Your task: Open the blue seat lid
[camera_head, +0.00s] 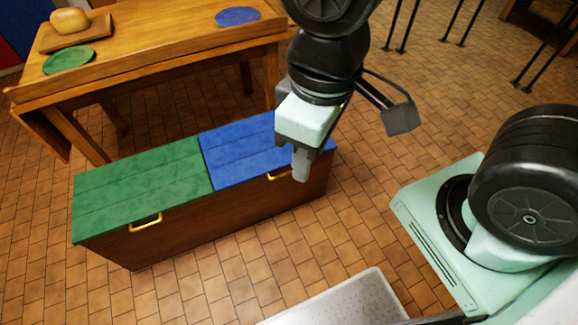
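The blue seat lid (237,157) is the right half of the top of a dark wooden bench (222,214) and lies flat. A brass handle (278,176) sits at its front edge, partly hidden behind my gripper. My gripper (300,178) hangs from above in front of the lid's right part, its fingers pointing down close to the handle. Whether the fingers touch the handle cannot be told. Only one finger shows clearly, so the gap between the fingers is hidden.
A green lid (140,182) with its own brass handle (146,222) covers the bench's left half. A wooden table (170,48) stands behind, holding a green plate (69,60), a blue plate (237,16) and bread on a board (75,33). Tiled floor (220,275) is clear in front.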

